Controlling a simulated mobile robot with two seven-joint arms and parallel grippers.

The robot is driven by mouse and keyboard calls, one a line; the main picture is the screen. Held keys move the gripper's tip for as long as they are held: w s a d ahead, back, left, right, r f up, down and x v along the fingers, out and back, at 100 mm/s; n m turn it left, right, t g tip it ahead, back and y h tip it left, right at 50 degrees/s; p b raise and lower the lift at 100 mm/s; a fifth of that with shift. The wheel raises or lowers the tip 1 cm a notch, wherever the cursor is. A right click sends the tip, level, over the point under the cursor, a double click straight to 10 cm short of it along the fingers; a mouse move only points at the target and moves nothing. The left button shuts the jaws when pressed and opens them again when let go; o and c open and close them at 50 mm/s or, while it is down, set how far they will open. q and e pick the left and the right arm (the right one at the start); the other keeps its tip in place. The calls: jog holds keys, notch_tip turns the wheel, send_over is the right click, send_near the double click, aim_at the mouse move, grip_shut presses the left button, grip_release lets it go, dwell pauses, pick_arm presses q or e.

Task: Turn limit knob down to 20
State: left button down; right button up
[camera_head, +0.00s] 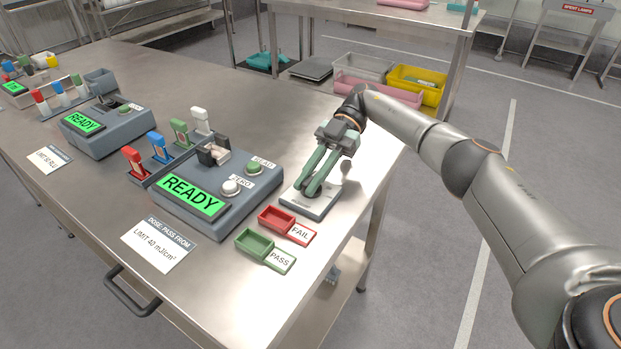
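My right gripper (312,187) reaches in from the right. Its grey-green fingers point down over a small grey plate (318,208) at the table's right edge. The fingers run close together; whether they are shut or hold anything cannot be told. The nearer grey meter (238,190) has a green READY display (192,195), a white button (231,187) labelled ZERO and a green button (254,168) labelled READ. A card (160,245) before it reads LIMIT 40 mJ/cm². No knob marked as limit can be made out. My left gripper is not in view.
A red FAIL tray (278,217) and a green PASS tray (253,241) lie near the plate. Coloured upright pieces stand behind the meter. A second READY meter (120,135) stands farther left. Bins (375,92) sit beyond the table.

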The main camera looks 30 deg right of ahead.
jog(key=o, duration=0.5)
jog(key=shift+c, duration=0.2)
jog(key=shift+r, duration=0.2)
notch_tip(320, 180, up, 3)
jog(key=shift+f+p, duration=0.2)
jog(key=shift+p, duration=0.1)
jog(key=s+a+r+p, duration=0.2)
jog(key=s+a+r, duration=0.4)
jog(key=s+r, duration=0.4)
jog(key=s, duration=0.2)
jog(key=shift+s, duration=0.35)
